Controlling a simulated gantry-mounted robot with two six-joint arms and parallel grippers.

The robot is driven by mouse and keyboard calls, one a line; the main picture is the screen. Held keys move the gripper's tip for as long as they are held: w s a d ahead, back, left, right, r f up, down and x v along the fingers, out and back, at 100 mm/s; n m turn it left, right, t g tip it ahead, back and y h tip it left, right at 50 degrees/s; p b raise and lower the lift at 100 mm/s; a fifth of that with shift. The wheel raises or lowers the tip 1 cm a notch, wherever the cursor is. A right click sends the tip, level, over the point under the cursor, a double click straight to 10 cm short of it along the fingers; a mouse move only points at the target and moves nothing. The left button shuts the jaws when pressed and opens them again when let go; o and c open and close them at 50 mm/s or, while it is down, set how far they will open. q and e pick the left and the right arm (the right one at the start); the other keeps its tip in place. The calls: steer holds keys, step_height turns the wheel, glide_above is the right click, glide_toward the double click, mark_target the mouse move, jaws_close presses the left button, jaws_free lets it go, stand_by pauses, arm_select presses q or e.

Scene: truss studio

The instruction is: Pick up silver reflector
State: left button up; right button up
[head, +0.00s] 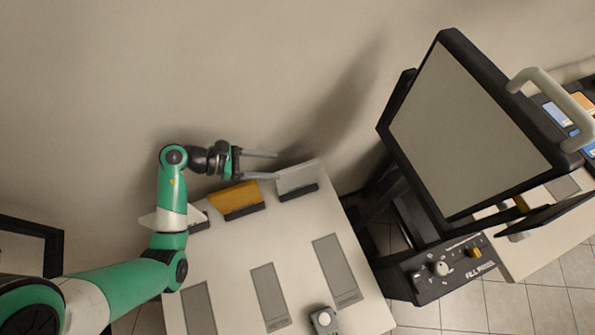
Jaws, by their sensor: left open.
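The silver reflector (297,178) is a light grey panel standing in a dark slotted holder at the far right edge of the white table. My left gripper (277,165) reaches in from the left with its two long grey fingers spread apart. The fingertips are beside the reflector's left end, and the lower one shows close to it. I cannot tell from this view whether they touch. Nothing shows between the fingers. My right gripper is not in view.
A gold panel (234,197) and a white panel (190,216) stand in similar holders to the left. The table (297,262) has grey marked rectangles and a small knobbed box (323,320). A large framed light panel (465,130) rises at the right, above a control console (445,268).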

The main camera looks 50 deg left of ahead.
mark_target(292, 167)
arm_select(q)
steer(key=b+x, duration=0.1)
steer(key=x, duration=0.6)
steer(key=shift+w+d+f, duration=0.1)
jaws_close()
stand_by(1.3)
